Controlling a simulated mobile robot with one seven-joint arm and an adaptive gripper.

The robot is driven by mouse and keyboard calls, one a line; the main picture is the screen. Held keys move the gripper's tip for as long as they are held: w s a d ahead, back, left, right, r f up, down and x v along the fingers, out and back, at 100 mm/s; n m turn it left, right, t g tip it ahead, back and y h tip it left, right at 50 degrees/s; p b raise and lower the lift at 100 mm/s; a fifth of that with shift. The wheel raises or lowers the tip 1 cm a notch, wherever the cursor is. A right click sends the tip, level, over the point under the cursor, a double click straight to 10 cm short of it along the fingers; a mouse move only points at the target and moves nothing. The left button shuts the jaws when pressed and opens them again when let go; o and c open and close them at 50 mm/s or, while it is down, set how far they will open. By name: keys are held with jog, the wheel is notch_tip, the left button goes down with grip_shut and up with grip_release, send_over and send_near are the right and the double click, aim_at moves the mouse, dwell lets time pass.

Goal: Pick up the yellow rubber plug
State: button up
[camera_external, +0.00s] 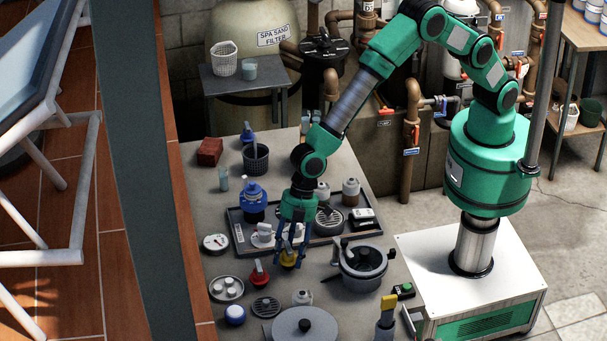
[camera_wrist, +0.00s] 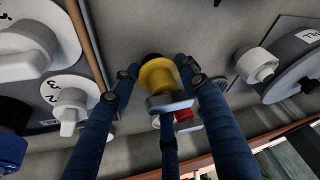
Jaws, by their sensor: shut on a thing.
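The yellow rubber plug (camera_wrist: 158,77) is between the blue fingers of my gripper (camera_wrist: 160,90) in the wrist view. The fingers close around its sides, and a grey disc-shaped part shows just below the yellow in that view. In the external view the plug (camera_external: 289,259) is a small yellow patch between the fingertips of my gripper (camera_external: 290,252), at the front edge of the dark tray. The fingers partly hide it there. Whether it touches the table cannot be told.
A dark tray (camera_external: 240,240) with several fittings lies behind my gripper. A red-knobbed part (camera_external: 259,274) is close at left, and a lidded grey pot (camera_external: 361,266) stands close at right. A blue-topped bottle (camera_external: 253,203) stands behind.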

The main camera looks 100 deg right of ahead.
notch_tip(320, 180, up, 10)
jog(key=shift+f+p, duration=0.15)
jog(key=shift+p, duration=0.55)
